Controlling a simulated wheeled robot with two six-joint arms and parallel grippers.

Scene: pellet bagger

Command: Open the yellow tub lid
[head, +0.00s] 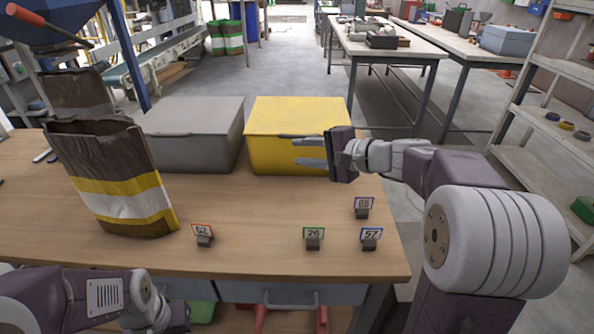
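The yellow tub (268,157) stands near the back edge of the wooden table. Its yellow lid (300,114) lies flat and closed on top. My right gripper (296,152) comes in from the right, with its two fingers apart, one above the other, and nothing between them. The fingers overlap the tub's front face just below the lid's front edge. I cannot tell whether they touch it. My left gripper (177,319) is low at the bottom left, near the table's front edge. Its fingers do not show.
A grey lidded tub (193,151) stands left of the yellow one. A brown bag with yellow and white bands (118,184) stands at the left. Small numbered tags on blocks, such as tag 26 (314,238), stand along the front right. The table centre is clear.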

